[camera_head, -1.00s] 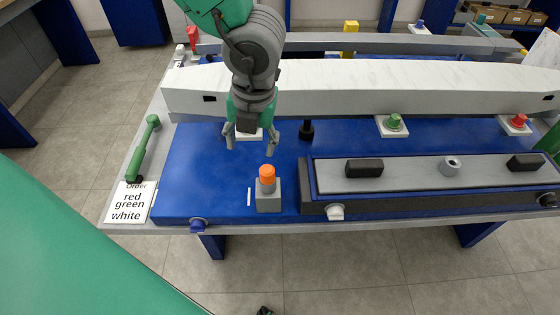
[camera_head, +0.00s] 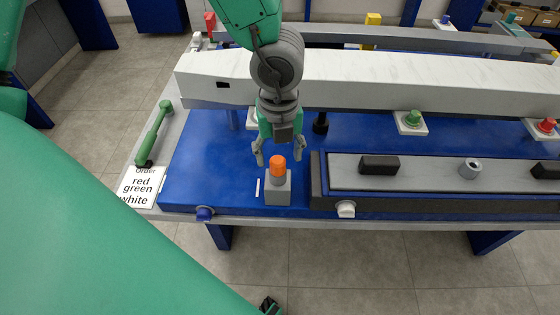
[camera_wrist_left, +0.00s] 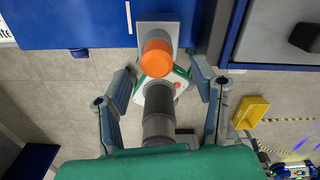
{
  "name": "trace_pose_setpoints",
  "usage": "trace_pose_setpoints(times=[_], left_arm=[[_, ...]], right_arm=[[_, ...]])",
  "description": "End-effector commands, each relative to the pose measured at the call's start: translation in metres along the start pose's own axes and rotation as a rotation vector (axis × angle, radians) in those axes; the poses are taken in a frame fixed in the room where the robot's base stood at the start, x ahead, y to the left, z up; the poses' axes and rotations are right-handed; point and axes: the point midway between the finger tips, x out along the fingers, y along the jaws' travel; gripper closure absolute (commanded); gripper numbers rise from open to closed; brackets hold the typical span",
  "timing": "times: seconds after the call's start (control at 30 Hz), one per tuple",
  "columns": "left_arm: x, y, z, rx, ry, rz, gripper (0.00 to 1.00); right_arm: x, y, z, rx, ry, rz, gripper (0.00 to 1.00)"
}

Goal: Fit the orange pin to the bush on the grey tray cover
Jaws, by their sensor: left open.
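The orange pin (camera_head: 278,167) stands upright in a grey block (camera_head: 278,192) near the table's front edge. It also shows in the left wrist view (camera_wrist_left: 157,58). My left gripper (camera_head: 279,157) is open and empty, with its fingertips around the height of the pin's top, one to each side of it in the picture. In the left wrist view the open fingers (camera_wrist_left: 162,80) flank the pin, and I see no contact. The bush (camera_head: 470,168) is a small grey ring on the grey tray cover (camera_head: 430,177), to the right of the pin.
Black blocks (camera_head: 379,165) sit on the tray cover. A long white beam (camera_head: 370,80) runs behind. A green-handled tool (camera_head: 155,130) and an order card (camera_head: 140,187) lie at the left. Green (camera_head: 413,119) and red (camera_head: 546,126) buttons stand at the back.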

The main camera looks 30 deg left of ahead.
Motion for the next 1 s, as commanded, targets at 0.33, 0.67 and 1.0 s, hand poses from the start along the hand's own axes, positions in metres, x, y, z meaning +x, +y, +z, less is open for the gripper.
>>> trace_pose_setpoints(times=[0.33,0.67,1.0], left_arm=[[0.034,-0.001,0.001,0.0,0.0,-0.002,0.47],[0.033,-0.001,0.001,0.0,0.0,-0.001,1.0],[0.028,-0.001,0.001,-0.001,0.0,-0.003,1.0]], right_arm=[[0.008,0.0,0.0,0.0,0.0,0.0,0.0],[0.008,0.0,0.0,0.0,0.0,0.0,0.0],[0.006,0.0,0.0,0.0,0.0,0.0,0.0]])
